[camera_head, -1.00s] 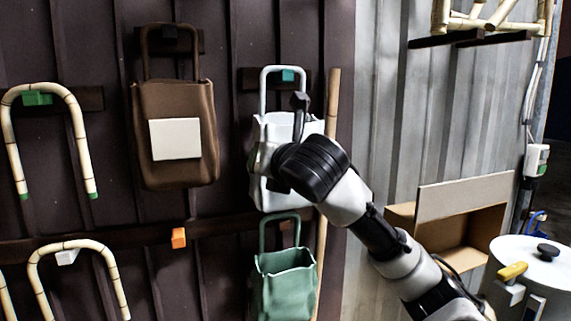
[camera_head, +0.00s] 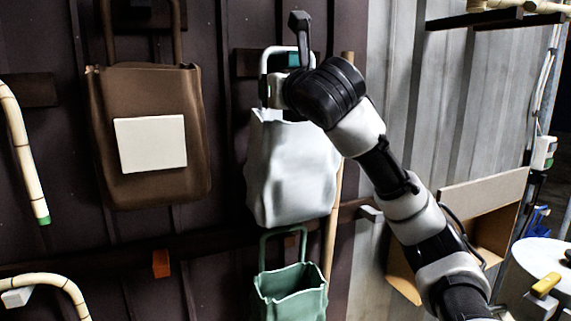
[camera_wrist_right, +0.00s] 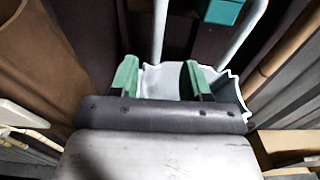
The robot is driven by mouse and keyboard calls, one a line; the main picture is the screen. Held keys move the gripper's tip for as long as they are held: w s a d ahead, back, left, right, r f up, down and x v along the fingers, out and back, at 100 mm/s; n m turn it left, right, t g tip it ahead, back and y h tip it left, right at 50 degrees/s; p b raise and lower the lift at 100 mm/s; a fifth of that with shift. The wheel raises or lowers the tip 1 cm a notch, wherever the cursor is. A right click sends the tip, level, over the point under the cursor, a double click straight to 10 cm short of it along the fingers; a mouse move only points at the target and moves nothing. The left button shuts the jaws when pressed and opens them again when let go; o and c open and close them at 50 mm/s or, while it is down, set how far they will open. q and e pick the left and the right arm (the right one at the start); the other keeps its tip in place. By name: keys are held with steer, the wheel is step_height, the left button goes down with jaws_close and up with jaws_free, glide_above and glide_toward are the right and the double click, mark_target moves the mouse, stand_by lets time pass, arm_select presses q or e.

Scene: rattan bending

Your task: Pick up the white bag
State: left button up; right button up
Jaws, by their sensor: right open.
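The white bag (camera_head: 290,175) hangs on the dark wall from its pale loop handle (camera_head: 264,65), over a teal peg (camera_head: 294,59). My right gripper (camera_head: 275,92) is at the lower part of the handle, just above the bag's mouth; my wrist partly hides the handle. In the right wrist view, the two green fingers of my right gripper (camera_wrist_right: 160,78) are apart, with the open top of the white bag (camera_wrist_right: 168,82) beyond them. Handle bars rise beyond the fingers. I cannot tell whether a finger touches the handle. My left gripper is not in view.
A brown bag (camera_head: 150,100) with a pale patch hangs to the left. A green bag (camera_head: 290,293) hangs just below. A rattan pole (camera_head: 335,235) stands close to the white bag's right side. A cardboard box (camera_head: 480,215) is at right.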

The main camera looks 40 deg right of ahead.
steer(key=p+x, duration=0.1)
steer(key=x, duration=0.1)
steer(key=p+x, duration=0.2)
steer(key=x, duration=0.1)
steer(key=p+x, duration=0.1)
steer(key=x, duration=0.2)
steer(key=shift+a+r+p, duration=0.3)
steer(key=shift+p, duration=0.1)
steer(key=shift+w+f, duration=0.1)
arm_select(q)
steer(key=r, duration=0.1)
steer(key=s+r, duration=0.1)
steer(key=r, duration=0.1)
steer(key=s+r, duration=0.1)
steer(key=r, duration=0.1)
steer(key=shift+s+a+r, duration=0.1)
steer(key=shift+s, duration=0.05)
arm_select(e)
jaws_close()
